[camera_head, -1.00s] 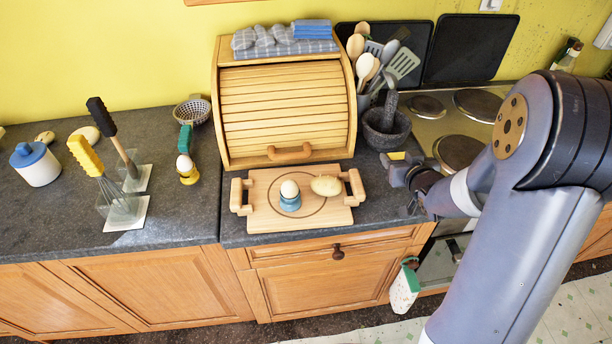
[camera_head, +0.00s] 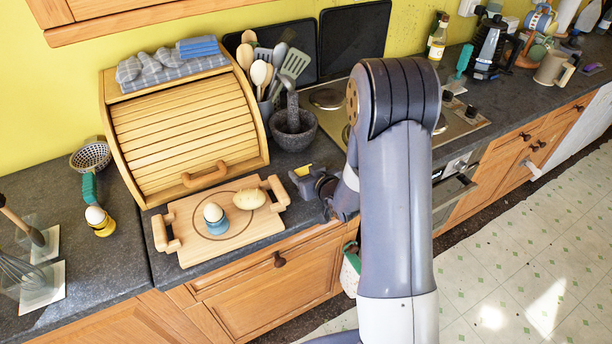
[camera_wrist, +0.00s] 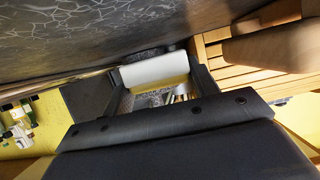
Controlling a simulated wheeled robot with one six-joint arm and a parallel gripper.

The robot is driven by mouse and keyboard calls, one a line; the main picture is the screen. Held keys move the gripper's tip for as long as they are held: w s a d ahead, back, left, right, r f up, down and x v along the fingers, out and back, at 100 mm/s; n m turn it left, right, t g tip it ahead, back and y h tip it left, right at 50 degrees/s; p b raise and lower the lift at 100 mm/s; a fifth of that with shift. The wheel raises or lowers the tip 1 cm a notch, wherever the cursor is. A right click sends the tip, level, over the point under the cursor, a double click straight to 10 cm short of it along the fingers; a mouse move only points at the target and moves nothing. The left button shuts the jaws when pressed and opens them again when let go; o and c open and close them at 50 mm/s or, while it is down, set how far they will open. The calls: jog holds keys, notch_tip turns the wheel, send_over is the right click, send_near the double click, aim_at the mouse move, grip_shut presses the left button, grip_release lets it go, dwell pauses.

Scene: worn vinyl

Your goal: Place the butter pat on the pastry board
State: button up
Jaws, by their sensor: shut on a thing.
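The butter pat (camera_head: 303,170) shows as a small yellow patch at my gripper (camera_head: 302,175). In the wrist view the pat (camera_wrist: 155,71), pale on one face and yellow below, sits between the two dark fingers (camera_wrist: 158,82), which are shut on it. The pastry board (camera_head: 184,222) is light wood with a handle at each end and a ring drawn on it. It lies on the counter in front of the bread bin. My gripper is just right of its right handle, above the counter. The fingers hide part of the pat.
On the board stand an egg in a blue cup (camera_head: 215,223) and a pale oval lump (camera_head: 249,199). The roll-top bread bin (camera_head: 183,130) is behind it. A dark mortar (camera_head: 293,130) stands behind my gripper. The board's front left part is bare.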

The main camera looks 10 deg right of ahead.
jog(key=shift+f, duration=0.9)
jog(key=shift+f, duration=0.15)
jog(key=o, duration=1)
